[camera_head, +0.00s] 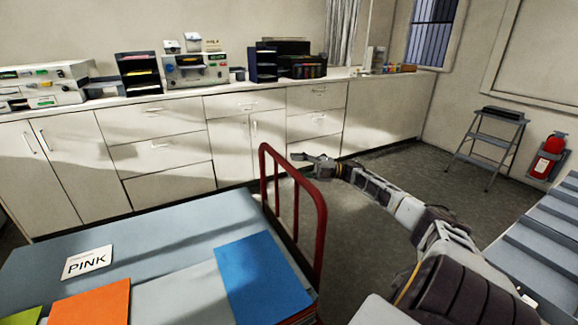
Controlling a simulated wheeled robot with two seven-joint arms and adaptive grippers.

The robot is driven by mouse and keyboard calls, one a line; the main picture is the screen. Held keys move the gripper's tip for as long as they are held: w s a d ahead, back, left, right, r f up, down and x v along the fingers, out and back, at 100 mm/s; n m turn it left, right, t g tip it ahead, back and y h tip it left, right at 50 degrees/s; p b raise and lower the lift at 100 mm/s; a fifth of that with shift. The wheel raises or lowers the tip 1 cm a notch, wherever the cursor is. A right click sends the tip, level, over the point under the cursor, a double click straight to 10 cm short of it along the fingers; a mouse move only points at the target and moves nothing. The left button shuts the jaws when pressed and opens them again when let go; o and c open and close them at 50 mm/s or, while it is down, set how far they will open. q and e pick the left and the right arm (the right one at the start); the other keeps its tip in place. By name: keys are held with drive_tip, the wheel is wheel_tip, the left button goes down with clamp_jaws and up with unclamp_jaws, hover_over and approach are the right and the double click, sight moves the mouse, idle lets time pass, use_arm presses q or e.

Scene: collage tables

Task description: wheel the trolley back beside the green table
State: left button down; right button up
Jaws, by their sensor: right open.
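The trolley's red tubular handle (322,235) stands upright at the right end of a blue-grey top (165,238) in the lower left. My right gripper (300,159) is open and empty, just right of the handle's upper bar. I cannot tell whether it touches the bar. My left gripper is out of view. I see no table that is clearly green.
A long white cabinet counter (160,155) with machines and paper trays runs along the back wall. A step stool (487,140) and a fire extinguisher (548,157) are at the right. A slatted blue-grey surface (545,245) is at the right edge. Dark floor (400,165) lies open between.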

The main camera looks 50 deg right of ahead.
drive_tip(key=v, duration=0.8)
drive_tip(key=shift+d, duration=0.2)
drive_tip(key=shift+s, duration=0.15)
idle(0.4)
